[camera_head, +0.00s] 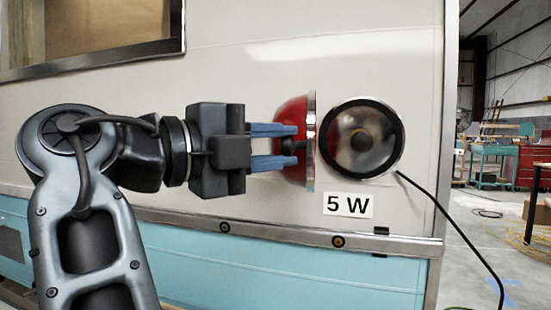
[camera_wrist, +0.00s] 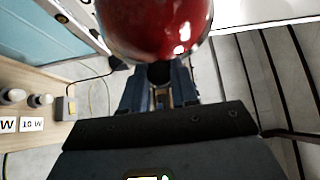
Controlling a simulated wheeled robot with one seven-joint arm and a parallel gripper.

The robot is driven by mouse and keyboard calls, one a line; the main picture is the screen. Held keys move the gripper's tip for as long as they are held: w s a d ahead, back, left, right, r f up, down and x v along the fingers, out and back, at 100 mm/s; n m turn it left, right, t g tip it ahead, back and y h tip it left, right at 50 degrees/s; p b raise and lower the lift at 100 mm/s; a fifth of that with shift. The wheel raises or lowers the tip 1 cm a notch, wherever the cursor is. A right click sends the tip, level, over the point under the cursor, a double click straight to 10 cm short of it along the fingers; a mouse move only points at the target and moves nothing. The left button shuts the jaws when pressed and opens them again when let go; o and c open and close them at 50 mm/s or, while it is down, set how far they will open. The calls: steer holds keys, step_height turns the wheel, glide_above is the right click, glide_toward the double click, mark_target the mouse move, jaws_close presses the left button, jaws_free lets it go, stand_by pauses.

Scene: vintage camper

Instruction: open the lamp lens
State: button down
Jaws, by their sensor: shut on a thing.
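The red domed lamp lens (camera_head: 293,112) with a silver rim stands swung out, roughly edge-on to the camper wall, just left of the round lamp base (camera_head: 361,138). The base has a black ring and a silvery inside with a dark centre, and it is exposed. My gripper (camera_head: 296,146) comes from the left, its blue fingers shut on the dark knob on the lens's domed side. In the wrist view, the red lens (camera_wrist: 155,25) fills the top, and the dark knob (camera_wrist: 160,72) sits between the fingertips. The hinge is not clearly visible.
A black cable (camera_head: 455,228) runs down from the base to the right. A metal trim rail (camera_head: 280,229) crosses the wall below. In the wrist view, a wooden surface (camera_wrist: 50,83) holds bulbs and labels at left.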

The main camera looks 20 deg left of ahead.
steer(key=shift+w+a, duration=0.1)
stand_by(0.3)
steer(key=c, duration=0.8)
jaws_free()
steer(key=shift+c, duration=0.2)
steer(key=v, duration=0.7)
steer(key=shift+s+a, duration=0.25)
steer(key=shift+s, duration=0.05)
